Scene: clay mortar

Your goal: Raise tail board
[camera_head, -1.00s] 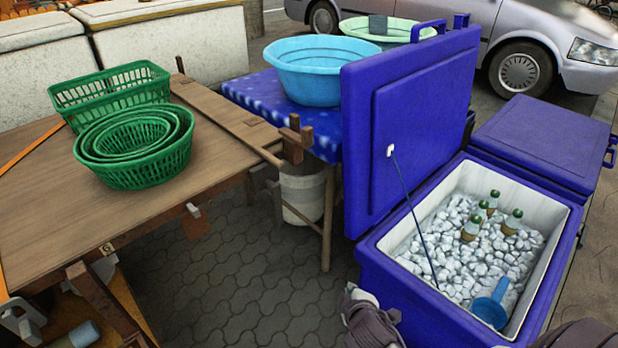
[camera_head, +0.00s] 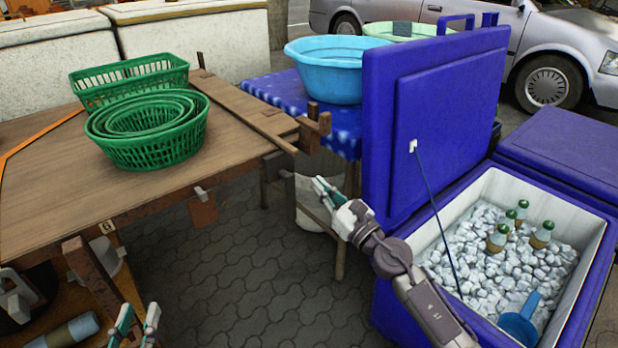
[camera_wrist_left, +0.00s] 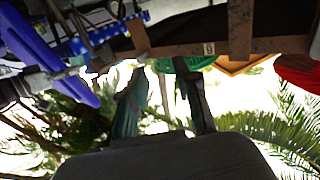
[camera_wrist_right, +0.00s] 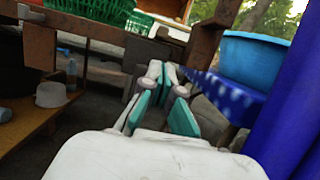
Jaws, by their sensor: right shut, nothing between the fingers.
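A wooden cart or table (camera_head: 50,185) fills the left of the head view. A narrow plank (camera_head: 238,108) lies flat along its right edge, between upright wooden posts; it looks like the tail board, but I cannot be sure. A notched wooden block (camera_head: 314,127) stands at its near end. My right gripper (camera_head: 328,192) is shut and empty, below and in front of that block, apart from the wood. Its closed fingers show in the right wrist view (camera_wrist_right: 160,75). My left gripper (camera_head: 138,312) is open and empty, low before the cart's near edge; its fingers stand apart in the left wrist view (camera_wrist_left: 160,75).
Green baskets (camera_head: 150,130) sit on the cart. A blue cooler (camera_head: 385,300) with raised lid (camera_head: 450,125), ice and bottles stands close beside my right arm. A blue basin (camera_head: 335,72) rests on a blue-covered table behind.

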